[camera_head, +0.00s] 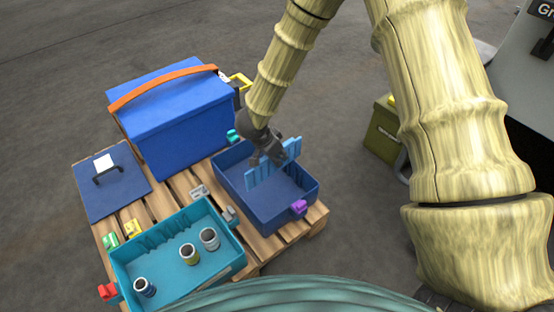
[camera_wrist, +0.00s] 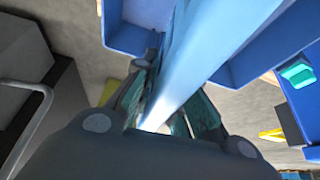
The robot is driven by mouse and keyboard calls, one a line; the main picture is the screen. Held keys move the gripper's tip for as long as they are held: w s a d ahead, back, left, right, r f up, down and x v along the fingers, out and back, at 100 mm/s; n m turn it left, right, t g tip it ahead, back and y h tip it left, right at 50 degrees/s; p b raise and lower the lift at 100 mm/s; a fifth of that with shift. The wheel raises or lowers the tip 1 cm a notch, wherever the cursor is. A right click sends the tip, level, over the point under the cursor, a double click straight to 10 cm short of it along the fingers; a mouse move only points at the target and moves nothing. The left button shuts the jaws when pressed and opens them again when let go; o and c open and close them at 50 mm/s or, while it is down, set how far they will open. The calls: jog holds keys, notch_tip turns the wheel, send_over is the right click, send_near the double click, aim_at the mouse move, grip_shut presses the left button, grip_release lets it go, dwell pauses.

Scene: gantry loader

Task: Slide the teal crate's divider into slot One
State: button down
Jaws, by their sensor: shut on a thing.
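The teal crate (camera_head: 181,287) sits at the front of the pallet, with ribbed slots along its inner back wall. Three cylinders stand inside it. No slot label is readable. My gripper (camera_head: 266,156) is over the dark blue crate (camera_head: 276,222) to the right, shut on a light blue divider panel (camera_head: 290,151). The panel is upright, slanting across that crate's inside; I cannot tell whether its lower edge touches the floor. In the wrist view the panel (camera_wrist: 215,50) runs between the fingers (camera_wrist: 170,105), and a blue crate wall (camera_wrist: 128,38) lies beyond.
A large blue box (camera_head: 185,118) with an orange strap stands behind. A dark blue lid (camera_head: 112,188) with a black handle lies at left. Coloured clips, a red one (camera_head: 107,292) and a purple one (camera_head: 298,207), sit on crate rims. An olive box (camera_head: 384,130) stands at right.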

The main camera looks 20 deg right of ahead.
aim_at(277, 170)
jog(key=shift+f+m, duration=0.4)
jog(key=shift+f, duration=0.15)
notch_tip(277, 170, down, 4)
jog(key=b, duration=0.6)
jog(key=shift+f, duration=0.15)
jog(key=shift+s+a+p, duration=0.1)
jog(key=shift+a+p, duration=0.1)
jog(key=shift+p, duration=2)
dwell(2.4)
jog(key=shift+f, duration=0.4)
dwell(0.4)
jog(key=shift+f, duration=0.35)
jog(key=shift+f, duration=1.1)
